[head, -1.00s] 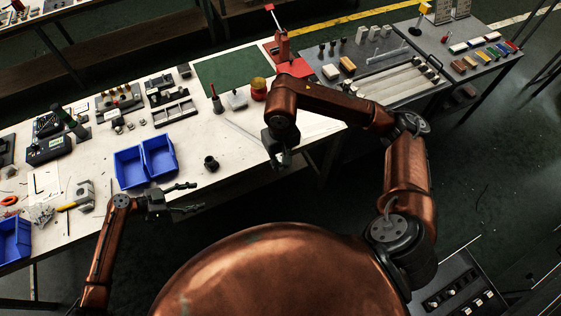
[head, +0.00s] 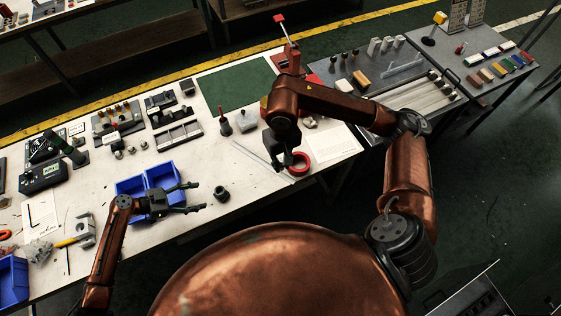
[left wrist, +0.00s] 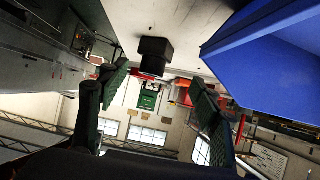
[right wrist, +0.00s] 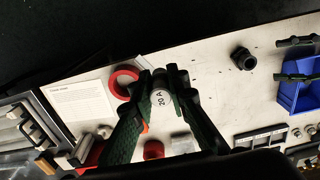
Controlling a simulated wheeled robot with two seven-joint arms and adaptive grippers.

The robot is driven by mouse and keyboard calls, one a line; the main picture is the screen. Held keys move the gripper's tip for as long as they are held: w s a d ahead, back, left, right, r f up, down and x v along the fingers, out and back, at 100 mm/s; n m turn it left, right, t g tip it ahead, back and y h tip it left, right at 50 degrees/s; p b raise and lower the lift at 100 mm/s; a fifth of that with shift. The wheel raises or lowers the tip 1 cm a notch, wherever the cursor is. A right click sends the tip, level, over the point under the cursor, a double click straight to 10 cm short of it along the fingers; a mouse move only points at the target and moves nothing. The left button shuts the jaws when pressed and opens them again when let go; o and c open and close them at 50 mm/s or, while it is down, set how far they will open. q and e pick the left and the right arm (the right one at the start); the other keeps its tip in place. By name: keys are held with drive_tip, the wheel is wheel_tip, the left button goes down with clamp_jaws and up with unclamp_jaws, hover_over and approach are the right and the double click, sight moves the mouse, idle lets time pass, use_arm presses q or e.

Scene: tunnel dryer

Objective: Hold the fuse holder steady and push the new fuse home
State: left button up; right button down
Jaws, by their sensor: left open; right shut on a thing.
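The black fuse holder (head: 221,193) stands on the white bench, right of the blue bins. It also shows in the left wrist view (left wrist: 155,52) and the right wrist view (right wrist: 243,58). My left gripper (head: 195,197) is open and empty, its fingertips pointing at the holder from the left, a short gap away. My right gripper (right wrist: 160,78) is shut on a pale cylindrical fuse (right wrist: 160,98) marked "20 A". In the head view my right gripper (head: 287,166) is over the bench, right of the holder and apart from it; the fuse is hard to make out there.
Blue bins (head: 130,187) sit close behind my left gripper. A red ring (head: 299,162) and a paper sheet lie by my right gripper. A red-handled tool (head: 224,122) stands farther back. The bench between the holder and the red ring is mostly clear.

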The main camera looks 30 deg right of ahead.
sight(218, 193)
use_arm(q)
drive_tip(key=d, duration=0.1)
drive_tip(key=s+d+f, duration=0.1)
drive_tip(key=d, duration=0.1)
drive_tip(key=shift+s+d+f, duration=0.2)
drive_tip(key=shift+s+d, duration=0.05)
drive_tip(key=shift+d, duration=0.1)
use_arm(e)
drive_tip(key=shift+s+a+r, duration=0.15)
drive_tip(key=shift+s+r, duration=0.1)
drive_tip(key=shift+s, duration=0.6)
use_arm(q)
drive_tip(key=d+f+b, duration=0.1)
drive_tip(key=w+d+f, duration=0.1)
drive_tip(key=shift+d+f+b, duration=0.3)
drive_tip(key=shift+d+b, duration=0.1)
use_arm(e)
drive_tip(key=shift+w+f, duration=0.35)
drive_tip(key=shift+f, duration=0.3)
drive_tip(key=shift+w+f, duration=0.3)
drive_tip(key=shift+f, duration=0.3)
use_arm(q)
drive_tip(key=shift+s+d+b, duration=0.25)
drive_tip(key=shift+d+b, duration=0.05)
drive_tip(key=shift+d, duration=0.25)
drive_tip(key=shift+w+d+f, duration=0.1)
drive_tip(key=shift+d+f, duration=0.05)
use_arm(e)
drive_tip(key=shift+s+f, duration=0.2)
drive_tip(key=shift+f, duration=0.15)
